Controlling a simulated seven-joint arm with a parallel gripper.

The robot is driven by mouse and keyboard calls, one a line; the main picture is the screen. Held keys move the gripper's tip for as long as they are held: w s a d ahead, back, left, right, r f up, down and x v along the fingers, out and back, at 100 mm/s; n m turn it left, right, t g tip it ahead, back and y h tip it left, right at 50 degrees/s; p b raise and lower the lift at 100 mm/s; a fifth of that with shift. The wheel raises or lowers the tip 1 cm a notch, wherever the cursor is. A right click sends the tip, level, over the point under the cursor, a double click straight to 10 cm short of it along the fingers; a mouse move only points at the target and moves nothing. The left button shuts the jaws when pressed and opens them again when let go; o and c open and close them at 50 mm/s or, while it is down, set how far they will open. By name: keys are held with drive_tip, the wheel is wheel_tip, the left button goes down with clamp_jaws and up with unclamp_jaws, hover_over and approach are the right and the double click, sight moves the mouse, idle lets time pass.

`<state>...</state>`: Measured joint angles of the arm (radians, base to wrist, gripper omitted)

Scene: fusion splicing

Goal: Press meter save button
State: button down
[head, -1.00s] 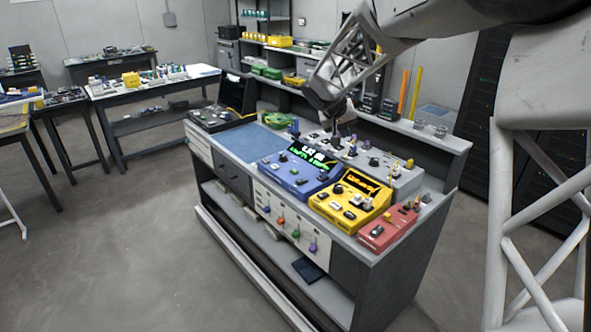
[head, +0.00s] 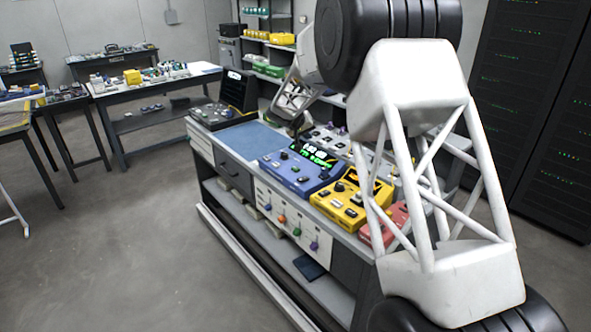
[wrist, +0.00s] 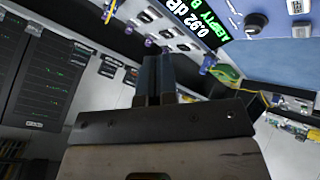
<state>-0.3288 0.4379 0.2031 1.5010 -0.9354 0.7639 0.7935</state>
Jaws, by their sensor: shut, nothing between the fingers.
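The blue meter (head: 290,178) stands on the bench with a lit display (head: 312,153) showing green and white characters. Small dark and light buttons and knobs sit on the meter; which one is save cannot be read. My gripper (head: 297,132) is shut and empty above the back left of the meter. Its fingers (wrist: 155,75) are together in the wrist view, apart from the meter's face.
A yellow device (head: 340,208) and a red device (head: 392,222) stand right of the meter, partly hidden by my arm. A grey panel with knobs (head: 328,138) lies behind. A blue mat (head: 245,140) to the left is clear.

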drive_tip(key=t, duration=0.1)
hover_over(294, 168)
drive_tip(key=shift+n, duration=0.3)
wheel_tip(294, 168, down, 6)
drive_tip(key=shift+r, duration=0.25)
drive_tip(key=shift+f, duration=0.2)
drive_tip(key=shift+f, duration=4.25)
drive_tip(key=shift+f, duration=0.9)
drive_tip(key=shift+r, duration=0.9)
drive_tip(key=shift+r, duration=0.15)
